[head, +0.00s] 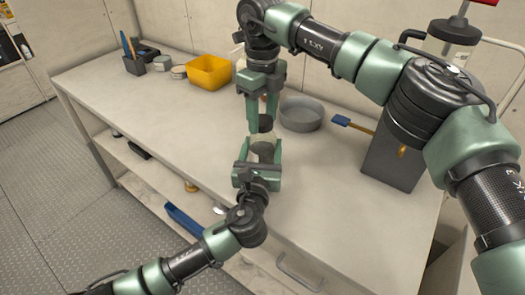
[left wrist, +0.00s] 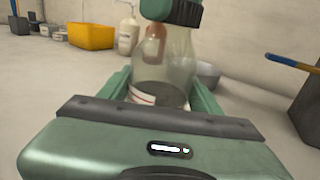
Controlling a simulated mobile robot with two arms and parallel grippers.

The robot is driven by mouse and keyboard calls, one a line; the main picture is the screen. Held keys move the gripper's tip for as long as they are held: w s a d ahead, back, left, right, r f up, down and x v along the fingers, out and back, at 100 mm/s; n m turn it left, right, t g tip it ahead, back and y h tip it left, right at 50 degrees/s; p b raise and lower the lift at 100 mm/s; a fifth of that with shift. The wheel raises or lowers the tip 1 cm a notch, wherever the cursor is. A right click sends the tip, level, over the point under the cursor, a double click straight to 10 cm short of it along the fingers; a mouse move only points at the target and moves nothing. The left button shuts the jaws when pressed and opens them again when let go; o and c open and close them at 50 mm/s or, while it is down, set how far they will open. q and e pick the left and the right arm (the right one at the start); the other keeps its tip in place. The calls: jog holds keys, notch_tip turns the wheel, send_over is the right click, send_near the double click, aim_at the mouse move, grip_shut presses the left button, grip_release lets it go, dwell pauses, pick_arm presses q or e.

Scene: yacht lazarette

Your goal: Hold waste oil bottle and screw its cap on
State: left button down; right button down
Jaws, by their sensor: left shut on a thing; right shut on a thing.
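The waste oil bottle (left wrist: 165,68) is see-through, with dark stuff low inside and a white and red label. It stands upright in my left gripper (head: 258,172), whose fingers are shut on its sides; they also flank it in the left wrist view. In the head view the bottle (head: 264,147) is partly hidden by that gripper. My right gripper (head: 263,122) points down from above, shut on the dark cap (head: 266,125). The cap is right over the bottle's mouth. The dark ridged cap also shows in the left wrist view (left wrist: 172,10). I cannot tell whether its thread is engaged.
On the pale bench (head: 130,105) are a yellow bin (head: 209,73), a round grey pan (head: 301,115), a blue-ended brush (head: 341,121), a dark grey box (head: 390,163) and a tool cup (head: 134,65). A white bottle (left wrist: 128,33) stands behind.

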aim_at(261, 157)
jog(key=shift+m, duration=0.3)
jog(key=c, duration=0.6)
grip_release()
jog(key=shift+c, duration=0.2)
notch_tip(261, 157, up, 12)
pick_arm(q)
jog(key=shift+c, duration=1.2)
grip_release()
jog(key=s, duration=0.5)
jog(key=s+a, duration=0.1)
jog(key=s, duration=0.1)
jog(key=shift+s, duration=0.35)
pick_arm(e)
jog(key=shift+f, duration=0.1)
